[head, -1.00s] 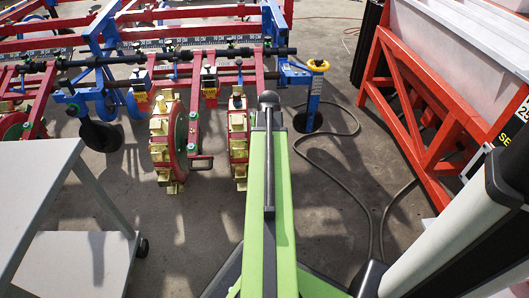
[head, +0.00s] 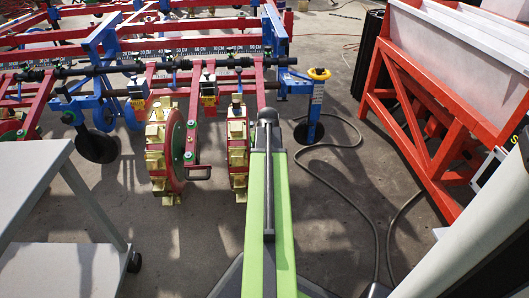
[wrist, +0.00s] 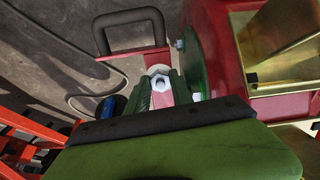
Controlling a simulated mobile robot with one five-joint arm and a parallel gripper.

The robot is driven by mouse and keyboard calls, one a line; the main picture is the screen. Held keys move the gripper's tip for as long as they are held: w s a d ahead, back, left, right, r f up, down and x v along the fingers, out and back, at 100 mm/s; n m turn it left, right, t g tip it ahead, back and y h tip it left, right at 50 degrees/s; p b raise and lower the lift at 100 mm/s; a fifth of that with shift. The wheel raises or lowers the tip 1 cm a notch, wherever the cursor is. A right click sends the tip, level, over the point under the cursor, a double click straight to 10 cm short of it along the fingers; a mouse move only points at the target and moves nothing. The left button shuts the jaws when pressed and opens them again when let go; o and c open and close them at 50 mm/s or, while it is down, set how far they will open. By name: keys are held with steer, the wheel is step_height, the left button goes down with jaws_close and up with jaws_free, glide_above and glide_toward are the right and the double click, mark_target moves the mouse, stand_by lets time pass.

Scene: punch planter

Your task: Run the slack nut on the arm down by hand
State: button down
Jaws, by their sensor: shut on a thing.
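The pale hex nut (wrist: 161,83) sits on a red arm (wrist: 143,62) of the planter in the wrist view. My gripper (wrist: 161,88) has its two green fingers shut on the nut's sides; the nut's top and its centre show between the fingertips. Another bolt head shows at the green hub plate (wrist: 200,58) just right of the fingers. In the head view my green arm reaches forward to the planter, and its far end hides my gripper and the nut. How far the nut sits from its seat cannot be told.
A black handle (wrist: 131,32) stands close beyond my fingers. A red punch wheel with brass cups (wrist: 283,55) is close on the right; wheels (head: 237,150) also show in the head view. A grey cart (head: 40,175) stands left, a red stand (head: 440,150) right, a cable between.

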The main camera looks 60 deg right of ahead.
steer(key=shift+s+d+m, duration=0.1)
steer(key=shift+m, duration=1)
steer(key=c, duration=1.1)
jaws_free()
steer(key=shift+r, duration=0.1)
steer(key=p+v, duration=1.6)
steer(key=v, duration=0.1)
steer(key=shift+r, duration=0.2)
